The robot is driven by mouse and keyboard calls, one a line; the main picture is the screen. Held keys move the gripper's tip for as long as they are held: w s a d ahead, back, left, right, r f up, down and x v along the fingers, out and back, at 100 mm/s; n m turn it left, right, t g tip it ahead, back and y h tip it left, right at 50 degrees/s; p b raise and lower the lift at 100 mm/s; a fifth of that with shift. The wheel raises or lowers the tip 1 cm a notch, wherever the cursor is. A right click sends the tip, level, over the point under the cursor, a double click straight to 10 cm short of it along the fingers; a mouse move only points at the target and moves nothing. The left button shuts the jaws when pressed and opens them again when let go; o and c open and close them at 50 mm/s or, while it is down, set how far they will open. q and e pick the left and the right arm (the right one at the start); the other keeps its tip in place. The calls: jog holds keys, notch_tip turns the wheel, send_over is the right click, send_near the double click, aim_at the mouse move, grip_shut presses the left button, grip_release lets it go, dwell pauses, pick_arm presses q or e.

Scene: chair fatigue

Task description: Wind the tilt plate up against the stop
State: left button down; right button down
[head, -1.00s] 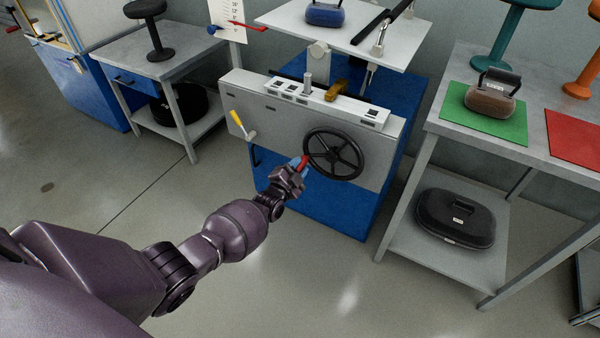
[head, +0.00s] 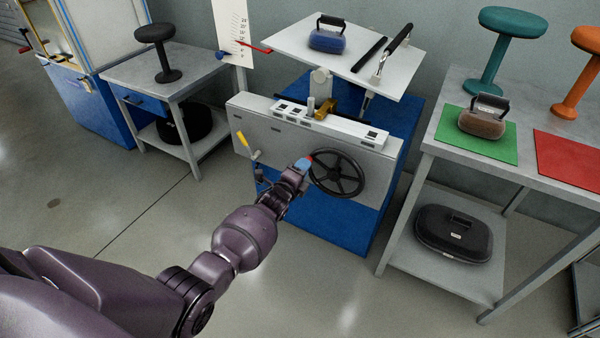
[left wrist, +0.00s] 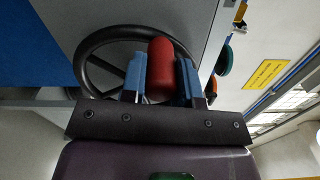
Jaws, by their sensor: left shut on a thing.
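The tilt plate (head: 345,62) is a light grey plate above the machine, sloping down to the right. The black handwheel (head: 337,173) is on the front panel. My left gripper (head: 305,163) is at the wheel's upper left, shut on its red knob (head: 309,158). In the left wrist view the red knob (left wrist: 161,70) stands between the two blue-grey fingers, with the wheel rim (left wrist: 92,50) behind. On the top rail a brass block (head: 326,108) sits close beside an upright grey post (head: 311,104); I cannot tell whether they touch. My right gripper is out of view.
A blue weight (head: 328,38) and black bars lie on the plate. A yellow-handled lever (head: 242,141) sits left of the wheel. A scale board (head: 231,32) with a red pointer (head: 254,47) stands behind. A grey bench (head: 462,94) is at right. The floor in front is clear.

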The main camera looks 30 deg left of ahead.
pick_arm(q)
jog(key=shift+d+r+m, duration=0.3)
jog(key=shift+r+m, duration=0.2)
jog(key=shift+m, duration=0.3)
jog(key=c, duration=0.9)
grip_release()
jog(key=shift+o, duration=0.2)
jog(key=shift+r, duration=0.1)
jog(key=shift+s+r, duration=0.1)
jog(key=shift+s, duration=0.45)
jog(key=s+p, duration=0.2)
jog(key=s, duration=0.7)
jog(key=shift+s+p, duration=0.35)
jog(key=shift+s, duration=0.05)
